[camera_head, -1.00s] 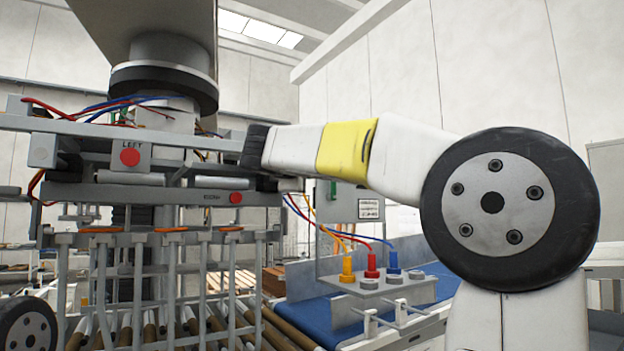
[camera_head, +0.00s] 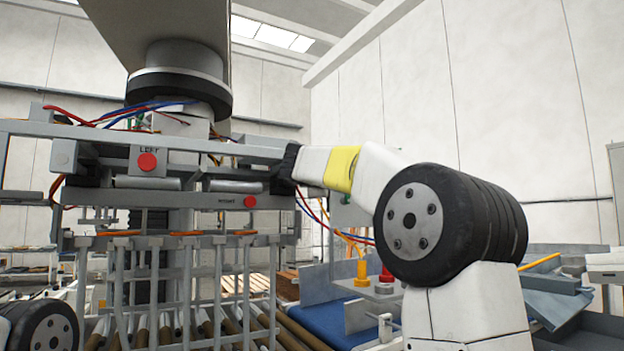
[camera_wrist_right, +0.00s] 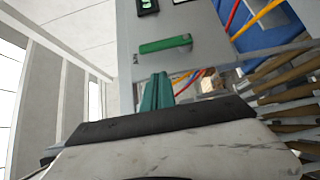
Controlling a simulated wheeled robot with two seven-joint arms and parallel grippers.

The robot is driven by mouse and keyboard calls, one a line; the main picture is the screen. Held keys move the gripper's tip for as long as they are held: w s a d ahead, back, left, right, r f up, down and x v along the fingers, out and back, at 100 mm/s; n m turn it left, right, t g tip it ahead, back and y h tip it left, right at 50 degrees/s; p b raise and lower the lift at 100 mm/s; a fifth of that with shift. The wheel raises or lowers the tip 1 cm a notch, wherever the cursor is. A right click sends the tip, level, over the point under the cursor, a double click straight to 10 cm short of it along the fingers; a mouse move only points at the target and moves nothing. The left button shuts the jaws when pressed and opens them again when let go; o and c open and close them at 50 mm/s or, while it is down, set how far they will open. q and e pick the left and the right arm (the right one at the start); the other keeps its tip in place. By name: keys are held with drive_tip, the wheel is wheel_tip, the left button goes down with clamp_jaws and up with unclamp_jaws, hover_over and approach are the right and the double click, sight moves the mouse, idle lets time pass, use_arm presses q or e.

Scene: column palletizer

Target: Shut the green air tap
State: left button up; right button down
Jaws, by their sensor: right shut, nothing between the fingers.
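The green air tap (camera_wrist_right: 165,45) shows in the right wrist view as a green bar handle. It lies nearly level across a grey panel (camera_wrist_right: 200,62). My right gripper (camera_wrist_right: 157,80) has its two teal fingers together with nothing between them. The fingertips point at the panel just below the handle in the picture; I cannot tell whether they touch it. In the head view my right arm reaches across from the right, and its fingers are hidden. My left gripper is out of view; only a joint of mine shows at lower left.
A grey frame with hoses and red buttons (camera_head: 148,162) stands at left, above brown rollers (camera_head: 290,330). A yellow fitting (camera_head: 362,271) and a red one (camera_head: 386,274) stand on a block beside the blue conveyor (camera_head: 335,322), partly behind my arm. Hoses cross near the panel.

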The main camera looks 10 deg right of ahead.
drive_tip(key=d, duration=0.2)
drive_tip(key=w+d, duration=0.1)
drive_tip(key=shift+d, duration=0.35)
drive_tip(key=shift+d+r, duration=0.1)
